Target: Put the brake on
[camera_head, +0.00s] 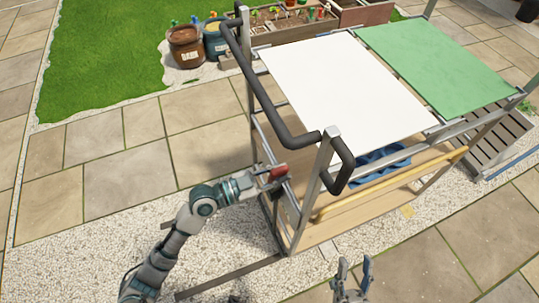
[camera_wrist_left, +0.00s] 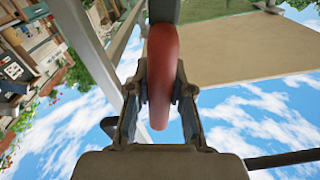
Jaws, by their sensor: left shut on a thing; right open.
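The cart (camera_head: 331,137) is a grey metal frame with a black push handle (camera_head: 268,107) on its near left end. A red brake lever (camera_head: 278,172) sits low on that end, below the handle. My left gripper (camera_head: 268,180) is at the lever. In the left wrist view the red lever (camera_wrist_left: 161,75) runs between the two fingers of my left gripper (camera_wrist_left: 160,100), which are shut on it. My right gripper (camera_head: 352,272) is open and empty at the bottom of the head view, in front of the cart and apart from it.
The cart carries a white panel (camera_head: 345,80) and a green panel (camera_head: 435,60) on top, with a blue tray (camera_head: 380,163) on a wooden shelf below. Pots (camera_head: 186,46) and a planter box (camera_head: 290,27) stand behind. Gravel (camera_head: 220,240) and paving surround the cart.

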